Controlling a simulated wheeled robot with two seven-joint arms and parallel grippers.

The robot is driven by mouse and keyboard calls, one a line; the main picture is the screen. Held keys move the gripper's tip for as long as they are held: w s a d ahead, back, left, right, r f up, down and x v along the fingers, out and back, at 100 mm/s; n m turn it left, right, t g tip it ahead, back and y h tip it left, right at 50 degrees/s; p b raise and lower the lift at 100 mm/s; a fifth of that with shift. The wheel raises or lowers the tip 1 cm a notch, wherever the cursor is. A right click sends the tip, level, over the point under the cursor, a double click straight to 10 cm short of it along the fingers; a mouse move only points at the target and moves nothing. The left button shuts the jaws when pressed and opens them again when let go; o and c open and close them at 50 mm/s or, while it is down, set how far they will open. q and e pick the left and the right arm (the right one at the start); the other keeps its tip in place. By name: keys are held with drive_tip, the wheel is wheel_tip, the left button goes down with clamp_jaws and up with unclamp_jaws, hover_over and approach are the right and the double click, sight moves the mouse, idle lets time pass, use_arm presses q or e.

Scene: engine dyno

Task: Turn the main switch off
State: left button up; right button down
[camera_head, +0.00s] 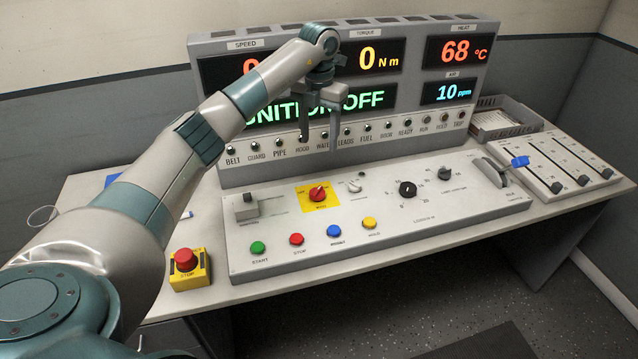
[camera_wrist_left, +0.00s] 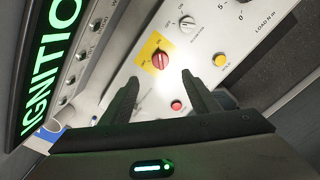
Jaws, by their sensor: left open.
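The main switch is a red rotary knob (camera_head: 317,193) on a yellow plate (camera_head: 329,204) in the upper middle of the sloped control panel. It also shows in the left wrist view (camera_wrist_left: 160,60), just beyond and between my fingertips. My left gripper (camera_head: 320,137) is open and empty. It hangs in front of the display's lower edge, above and apart from the knob. My right gripper is not in view.
The panel carries green (camera_head: 258,248), red (camera_head: 297,239), blue (camera_head: 334,231) and yellow (camera_head: 370,223) buttons. A red emergency stop (camera_head: 185,260) stands left of it. The display (camera_head: 385,97) rises behind, reading "IGNITION OFF". Sliders (camera_head: 556,187) and a grey tray (camera_head: 497,123) lie at right.

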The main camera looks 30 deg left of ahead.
sight(319, 188)
use_arm(q)
wheel_tip(319, 188, down, 15)
drive_tip(key=p, duration=0.4)
drive_tip(key=shift+r, duration=0.15)
drive_tip(key=shift+f+p, duration=0.4)
drive_tip(key=shift+f, duration=0.4)
drive_tip(key=c, duration=1)
